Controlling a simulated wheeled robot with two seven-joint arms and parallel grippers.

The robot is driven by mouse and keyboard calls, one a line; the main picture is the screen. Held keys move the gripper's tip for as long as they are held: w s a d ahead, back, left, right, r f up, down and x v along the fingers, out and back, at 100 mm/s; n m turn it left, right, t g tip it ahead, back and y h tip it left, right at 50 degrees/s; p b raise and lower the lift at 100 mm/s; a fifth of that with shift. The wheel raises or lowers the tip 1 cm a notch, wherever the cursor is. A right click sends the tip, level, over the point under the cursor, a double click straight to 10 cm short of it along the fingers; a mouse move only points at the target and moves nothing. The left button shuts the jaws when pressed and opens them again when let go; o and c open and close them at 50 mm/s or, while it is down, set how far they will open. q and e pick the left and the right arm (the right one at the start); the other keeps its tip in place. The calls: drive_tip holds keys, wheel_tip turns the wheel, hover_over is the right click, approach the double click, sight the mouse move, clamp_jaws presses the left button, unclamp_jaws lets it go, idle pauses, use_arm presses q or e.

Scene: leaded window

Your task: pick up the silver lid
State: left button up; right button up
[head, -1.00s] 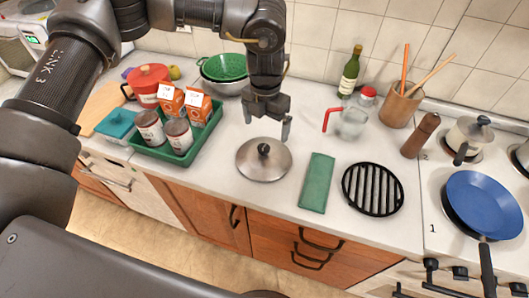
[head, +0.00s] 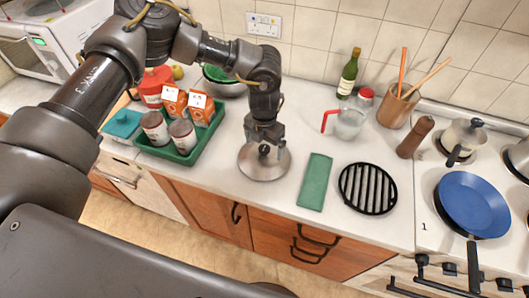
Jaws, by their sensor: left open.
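The silver lid (head: 264,170) is a round, shallow metal lid with a dark knob, lying flat on the white counter. My left gripper (head: 264,148) points down right over the lid's knob. It is open, with its fingers about the knob's height, and it partly hides the knob and the lid's back edge. I cannot tell whether the fingers touch the knob. My right gripper is not in view.
A green tray (head: 205,143) with cans and orange cartons stands left of the lid. A folded green cloth (head: 315,182) and a black round trivet (head: 368,188) lie to the right. A measuring jug (head: 349,124) stands behind them.

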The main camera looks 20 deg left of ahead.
use_arm(q)
drive_tip(key=shift+f, duration=1.05)
drive_tip(key=shift+s, duration=0.15)
drive_tip(key=c, duration=2)
